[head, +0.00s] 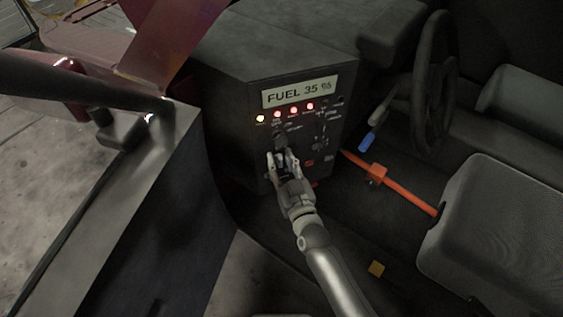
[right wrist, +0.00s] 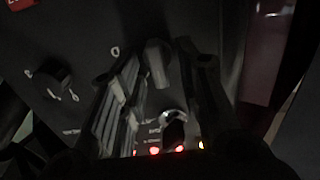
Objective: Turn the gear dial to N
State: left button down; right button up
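In the right wrist view, a dark grey knob (right wrist: 156,62) stands between the fingertips of the right gripper (right wrist: 158,58). The fingers are apart, with a gap visible on each side of the knob. A second black knob (right wrist: 52,80) with small white marks is at the left. I cannot read which knob is the gear dial. My left gripper is not in view.
A steering wheel (head: 433,82) and a grey seat (head: 495,225) stand right of the panel. An orange-red lever (head: 405,192) and a blue-tipped lever (head: 367,142) stick out nearby. A dark side wall (head: 150,215) rises to the left.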

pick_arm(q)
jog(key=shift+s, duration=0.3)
pick_arm(e)
grip_shut()
jog(key=shift+m, duration=0.4)
jog(key=shift+d+m, duration=0.1)
jog(key=shift+m, duration=0.9)
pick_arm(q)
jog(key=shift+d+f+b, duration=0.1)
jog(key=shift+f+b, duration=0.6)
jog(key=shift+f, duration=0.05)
pick_arm(e)
jog(key=shift+w+d+f+m, duration=0.1)
jog(key=shift+d+f+m, duration=0.05)
jog(key=shift+m, duration=1.65)
jog(key=shift+d+f+m, duration=0.1)
jog(key=shift+m, duration=1.7)
jog(key=shift+w+d+f+m, duration=0.1)
jog(key=shift+d+f+m, duration=0.05)
jog(key=shift+m, duration=1.65)
grip_release()
